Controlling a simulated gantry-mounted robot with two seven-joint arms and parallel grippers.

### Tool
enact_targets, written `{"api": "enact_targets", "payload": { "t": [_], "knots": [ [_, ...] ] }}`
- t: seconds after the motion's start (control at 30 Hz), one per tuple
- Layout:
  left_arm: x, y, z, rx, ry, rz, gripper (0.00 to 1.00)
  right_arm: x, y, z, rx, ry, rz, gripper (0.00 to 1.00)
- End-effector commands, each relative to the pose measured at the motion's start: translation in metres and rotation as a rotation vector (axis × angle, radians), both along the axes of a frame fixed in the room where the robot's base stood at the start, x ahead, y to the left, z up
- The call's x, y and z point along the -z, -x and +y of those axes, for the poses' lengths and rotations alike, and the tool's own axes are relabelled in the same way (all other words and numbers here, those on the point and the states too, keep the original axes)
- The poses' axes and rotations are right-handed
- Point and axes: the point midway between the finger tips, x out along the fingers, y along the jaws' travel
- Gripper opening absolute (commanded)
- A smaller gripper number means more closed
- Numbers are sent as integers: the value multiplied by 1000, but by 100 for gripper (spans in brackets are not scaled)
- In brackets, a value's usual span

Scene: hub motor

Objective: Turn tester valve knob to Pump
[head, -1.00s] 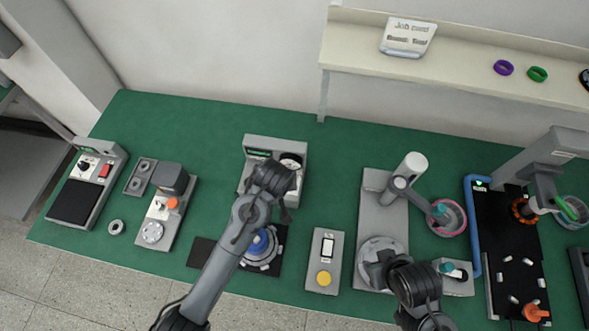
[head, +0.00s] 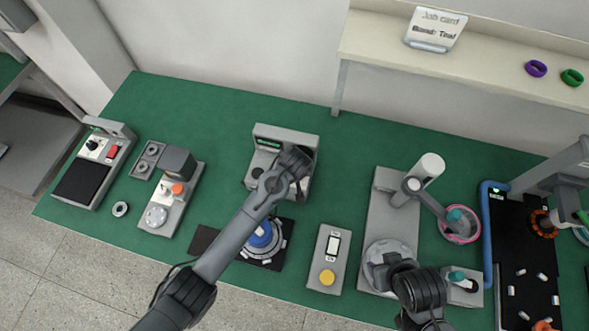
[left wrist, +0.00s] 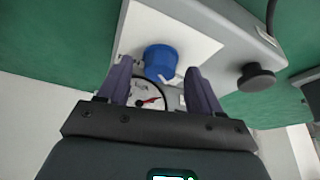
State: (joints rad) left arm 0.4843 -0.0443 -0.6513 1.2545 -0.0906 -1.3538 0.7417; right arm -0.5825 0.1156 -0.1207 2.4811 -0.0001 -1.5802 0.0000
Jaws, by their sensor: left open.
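The tester (head: 262,136), a grey box with a green display, stands at the back of the green table. My left gripper (head: 297,168) is over its right part and hides its gauge and the valve knob from the head view. In the left wrist view the blue valve knob (left wrist: 160,60) sits on a white panel, between the two open purple fingers of my left gripper (left wrist: 157,72). A small white pointer shows at its lower edge; I cannot read its label. My right gripper (head: 380,268) is over a round grey fixture; its jaws are unclear.
A black knob (left wrist: 256,77) on the tester lies right of the fingers in the left wrist view. A gauge (left wrist: 148,98) with a red needle is partly hidden by the gripper. A blue-centred hub motor (head: 262,236) lies beneath my left arm. A switch box (head: 328,258) stands nearby.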

Motion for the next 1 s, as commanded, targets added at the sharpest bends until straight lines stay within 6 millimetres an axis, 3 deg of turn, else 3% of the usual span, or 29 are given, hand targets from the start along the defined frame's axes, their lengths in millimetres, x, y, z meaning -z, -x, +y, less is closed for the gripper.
{"api": "enact_targets", "payload": {
  "t": [0.4,0.77,1.0],
  "knots": [
    [6,-2,0,0,0,0,65,1,-1,0,1,0,-2,43],
    [6,-2,0,0,0,0,10,1,-1,-2,-5,9,-1,43],
    [4,-2,1,16,0,1,9,-3,-1,-2,-5,10,-1,43]
  ]
}}
